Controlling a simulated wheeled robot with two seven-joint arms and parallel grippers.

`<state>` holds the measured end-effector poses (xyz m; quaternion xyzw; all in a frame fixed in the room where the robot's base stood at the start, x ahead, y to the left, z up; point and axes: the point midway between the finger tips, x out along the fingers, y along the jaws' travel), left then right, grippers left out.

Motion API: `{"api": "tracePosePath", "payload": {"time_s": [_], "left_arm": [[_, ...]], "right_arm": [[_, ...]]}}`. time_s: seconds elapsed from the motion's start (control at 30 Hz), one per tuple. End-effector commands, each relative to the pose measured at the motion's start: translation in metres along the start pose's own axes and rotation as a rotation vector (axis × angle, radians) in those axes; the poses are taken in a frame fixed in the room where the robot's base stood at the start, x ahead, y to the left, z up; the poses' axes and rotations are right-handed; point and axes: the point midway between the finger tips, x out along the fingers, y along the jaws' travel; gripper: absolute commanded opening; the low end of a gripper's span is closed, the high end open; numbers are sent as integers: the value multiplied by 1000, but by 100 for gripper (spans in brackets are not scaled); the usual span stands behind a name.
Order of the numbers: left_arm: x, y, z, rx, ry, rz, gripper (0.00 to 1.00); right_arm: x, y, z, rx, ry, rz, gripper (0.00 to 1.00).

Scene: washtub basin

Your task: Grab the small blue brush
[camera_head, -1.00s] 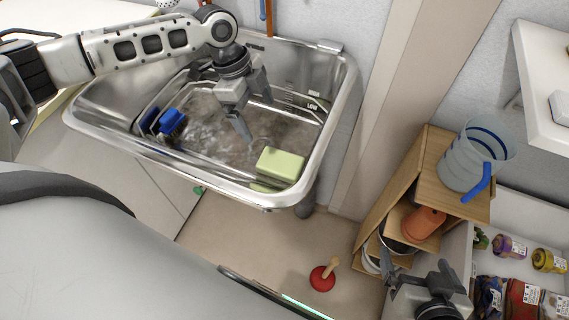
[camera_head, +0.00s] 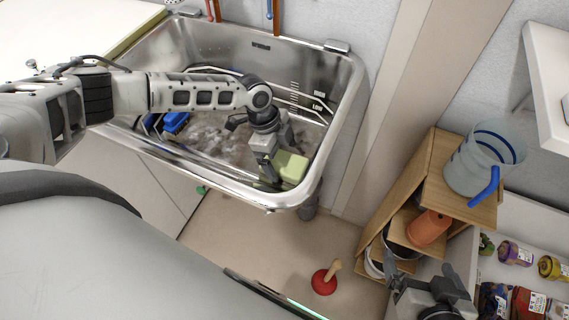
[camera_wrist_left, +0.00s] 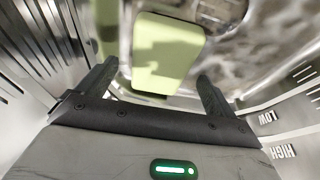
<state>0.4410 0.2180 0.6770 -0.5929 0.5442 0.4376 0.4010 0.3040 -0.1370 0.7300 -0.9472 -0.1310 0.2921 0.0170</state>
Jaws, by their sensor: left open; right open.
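The small blue brush (camera_head: 174,123) lies at the left side of the metal basin (camera_head: 345,110), near its left wall. My left gripper (camera_head: 272,172) is inside the basin, open, right beside the green block (camera_head: 291,166) at the front right. In the left wrist view the green block (camera_wrist_left: 166,52) lies just beyond and between the two open fingers of my left gripper (camera_wrist_left: 155,88), with nothing clasped. The brush is not in the left wrist view. My right gripper (camera_head: 424,280) is open and empty at the lower right, outside the basin.
The basin has steep metal walls and a raised rim. A red plunger (camera_head: 324,282) stands on the floor in front. A wooden shelf (camera_head: 462,203) with a clear blue-striped pitcher (camera_head: 474,160) stands to the right.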

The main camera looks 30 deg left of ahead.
Motion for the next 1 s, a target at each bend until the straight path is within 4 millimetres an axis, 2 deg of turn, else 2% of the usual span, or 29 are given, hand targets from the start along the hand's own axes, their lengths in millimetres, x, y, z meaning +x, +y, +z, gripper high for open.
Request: {"api": "tracePosePath", "payload": {"time_s": [0.1, 0.37, 0.4, 0.57, 0.6, 0.87, 1.0], "left_arm": [[14, 0, 1, -2, 0, 1, 93], [16, 0, 0, -1, 0, 0, 93], [16, 0, 1, -1, 0, 0, 87], [16, 0, 1, -1, 0, 0, 43], [16, 0, 1, -1, 0, 0, 37], [13, -1, 0, -1, 1, -2, 37], [-2, -1, -5, 1, 2, -4, 37]], "right_arm": [[1, 0, 1, 1, 0, 0, 98], [0, 0, 0, 3, 2, -1, 98], [0, 0, 0, 3, 2, -1, 98], [0, 0, 0, 3, 2, 0, 98], [0, 0, 0, 3, 2, 0, 98], [0, 0, 0, 3, 2, 0, 98], [-2, 0, -2, 1, 1, 1, 98]]}}
